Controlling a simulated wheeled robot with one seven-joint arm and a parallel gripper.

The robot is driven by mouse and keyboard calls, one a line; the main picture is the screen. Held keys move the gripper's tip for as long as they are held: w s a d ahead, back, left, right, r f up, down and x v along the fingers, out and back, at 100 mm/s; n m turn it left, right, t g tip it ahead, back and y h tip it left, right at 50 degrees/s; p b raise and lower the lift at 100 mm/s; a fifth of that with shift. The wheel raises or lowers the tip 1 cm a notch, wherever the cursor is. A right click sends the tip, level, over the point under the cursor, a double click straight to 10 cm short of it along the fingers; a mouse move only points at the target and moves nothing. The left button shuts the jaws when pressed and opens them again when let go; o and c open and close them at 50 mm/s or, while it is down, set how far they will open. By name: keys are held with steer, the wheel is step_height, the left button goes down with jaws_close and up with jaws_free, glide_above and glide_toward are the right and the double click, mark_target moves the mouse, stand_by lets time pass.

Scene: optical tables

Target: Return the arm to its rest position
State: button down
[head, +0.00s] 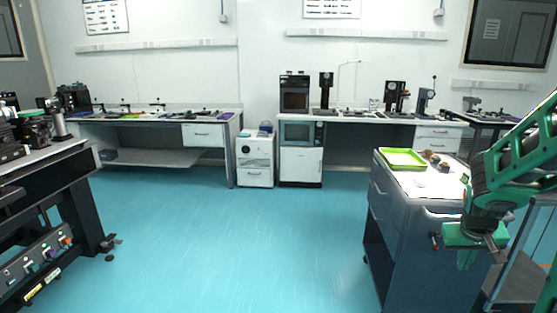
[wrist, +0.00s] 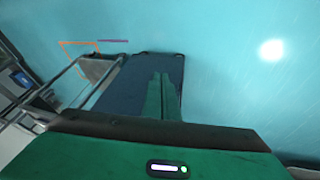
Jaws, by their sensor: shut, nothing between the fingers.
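My green arm comes in from the right edge of the head view. My gripper (head: 466,262) points downward at the front right corner of the blue-grey drawer cabinet. In the wrist view the fingers of my gripper (wrist: 161,82) are together with nothing between them. In that view they point over a dark panel and the blue floor.
The drawer cabinet (head: 400,235) carries a green tray (head: 402,158) and small items. A metal-framed cart (head: 520,255) stands beside it on the right. A dark optical table (head: 40,170) is at the left. The blue floor (head: 240,245) between is clear.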

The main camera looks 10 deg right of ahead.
steer(key=s+a+r+m+g+y, duration=0.1)
steer(key=s+a+r+y, duration=0.1)
steer(key=s+a, duration=0.5)
steer(key=s+a+r+g+y, duration=0.2)
steer(key=s+a, duration=0.5)
steer(key=s, duration=0.6)
steer(key=shift+s+r+m, duration=0.15)
steer(key=shift+r+m, duration=0.25)
steer(key=shift+r, duration=0.45)
steer(key=shift+w+f, duration=0.25)
steer(key=shift+w, duration=0.4)
